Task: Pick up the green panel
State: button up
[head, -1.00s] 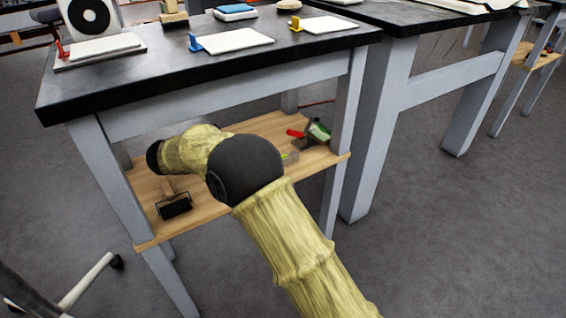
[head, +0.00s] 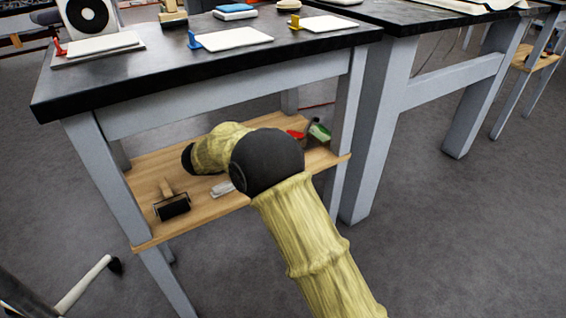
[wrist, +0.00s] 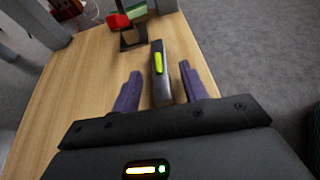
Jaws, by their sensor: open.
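In the wrist view, a yellow-green panel (wrist: 158,62) sits on the upper face of a slim dark grey block lying on the wooden shelf (wrist: 85,92). My gripper (wrist: 161,80) is open, with one purple finger on each side of the block's near part. The panel is slightly beyond the fingertips. Whether either finger touches the block cannot be told. In the head view, my arm hides both the gripper and this panel.
In the head view, a black roller (head: 173,206) lies on the shelf's left. A red item (head: 295,134) and a green-and-white item (head: 319,132) are at its right end. The dark tabletop (head: 130,75) overhangs the shelf, and table legs (head: 345,125) flank it.

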jog(key=shift+d, duration=0.1)
dwell(0.4)
grip_shut()
jog(key=shift+r+p, duration=0.45)
jog(key=shift+r, duration=0.05)
notch_tip(320, 180, up, 3)
jog(key=shift+p, duration=1.2)
jog(key=s+d+p, duration=0.4)
jog(key=s+d, duration=0.6)
jog(key=s, duration=0.5)
jog(key=shift+f, duration=0.25)
jog(key=shift+w, duration=0.1)
